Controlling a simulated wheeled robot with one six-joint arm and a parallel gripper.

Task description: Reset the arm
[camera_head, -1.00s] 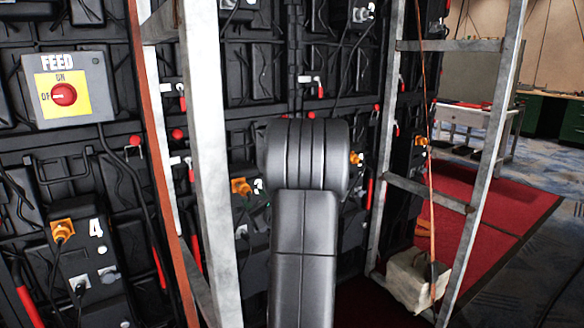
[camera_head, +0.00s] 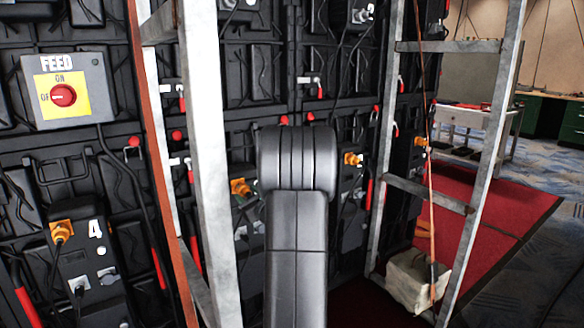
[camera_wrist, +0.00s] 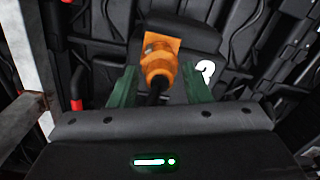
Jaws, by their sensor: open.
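My gripper (camera_wrist: 158,68) shows in the wrist view as two green fingers spread apart. An orange plug (camera_wrist: 158,62) with a black cable appears between and beyond the fingertips, with gaps on both sides. A white "3" (camera_wrist: 206,72) is right of it. Whether the fingertips reach around the plug, I cannot tell. In the head view my dark grey arm (camera_head: 297,230) stands in the middle and hides my gripper. An orange plug (camera_head: 241,187) shows just left of my arm.
A metal frame post (camera_head: 205,150) rises close to the left of my arm, and a ladder-like frame (camera_head: 432,192) stands right. A grey FEED switch box (camera_head: 66,92) is on the black panel wall. A pale block (camera_head: 415,283) sits low right. Red carpet (camera_head: 480,215) lies beyond.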

